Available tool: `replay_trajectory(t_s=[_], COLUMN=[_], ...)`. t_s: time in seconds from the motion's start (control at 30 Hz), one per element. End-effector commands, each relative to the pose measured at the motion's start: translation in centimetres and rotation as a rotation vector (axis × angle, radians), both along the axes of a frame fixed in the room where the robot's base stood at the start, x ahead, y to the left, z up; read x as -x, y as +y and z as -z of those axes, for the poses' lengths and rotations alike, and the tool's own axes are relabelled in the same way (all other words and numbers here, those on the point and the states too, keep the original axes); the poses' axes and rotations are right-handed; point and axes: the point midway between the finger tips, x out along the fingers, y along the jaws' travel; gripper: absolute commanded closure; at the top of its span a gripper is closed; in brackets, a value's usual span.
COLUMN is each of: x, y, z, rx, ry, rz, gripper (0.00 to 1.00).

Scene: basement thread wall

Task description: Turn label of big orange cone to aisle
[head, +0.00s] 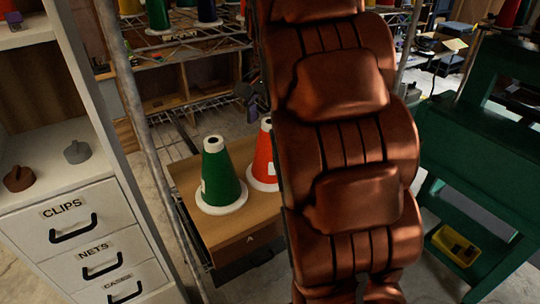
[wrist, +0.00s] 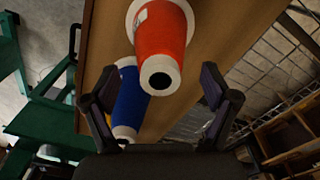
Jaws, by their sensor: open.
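The orange cone (head: 264,158) stands on a wooden board, its right side hidden in the head view by my brown arm. A pale label patch shows on it there. In the wrist view the orange cone (wrist: 162,38) has a white base and a white top with a dark hole. Its white label is at the upper left, near the base. My gripper (wrist: 161,95) is open, a finger on either side in the picture. The cone's top lies ahead, between and slightly beyond the fingertips, with no contact visible.
A green cone (head: 220,172) stands left of the orange cone. A blue cone (wrist: 130,95) is close to it in the wrist view, near the left finger. A white drawer cabinet (head: 85,235) stands left, a green frame (head: 470,150) right, and wire racks behind.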

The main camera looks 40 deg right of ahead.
Motion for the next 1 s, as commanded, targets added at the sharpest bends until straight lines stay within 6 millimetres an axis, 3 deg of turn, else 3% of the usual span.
replay_trajectory(t_s=[0.23, 0.5, 1.0], x=[-0.1, -0.1, 0.0], y=[-0.1, 0.0, -0.1], z=[-3.0, -5.1, -5.6], rx=[0.003, 0.002, 0.001], ry=[-0.003, -0.003, -0.002], rz=[0.000, 0.000, 0.004], gripper=[0.14, 0.14, 0.14])
